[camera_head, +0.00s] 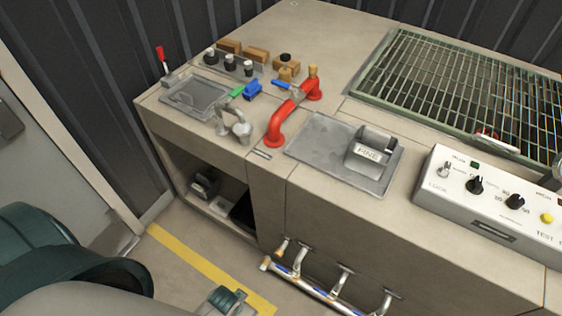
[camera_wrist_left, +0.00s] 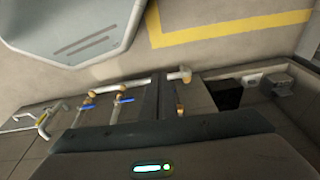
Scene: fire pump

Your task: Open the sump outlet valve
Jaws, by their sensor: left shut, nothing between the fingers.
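A low pale pipe run (camera_head: 312,287) with branches stands along the foot of the cabinet front. In the left wrist view the pipe (camera_wrist_left: 140,84) carries brass fittings and two blue lever handles, one nearer the middle (camera_wrist_left: 124,100) and one to its left (camera_wrist_left: 88,106). No label shows which is the sump outlet valve. My left gripper's dark fingers (camera_wrist_left: 158,82) are shut and empty, seen in front of the pipe; whether they touch it cannot be told. In the head view this gripper is not clearly seen. My right gripper is not in view.
The counter (camera_head: 351,29) holds a red pipe (camera_head: 277,127) with a blue lever (camera_head: 283,84), a green grate (camera_head: 450,80) and a test box (camera_head: 475,213). An open cabinet bay (camera_head: 212,199) lies left of the pipe. A yellow floor stripe (camera_head: 190,257) crosses bare floor.

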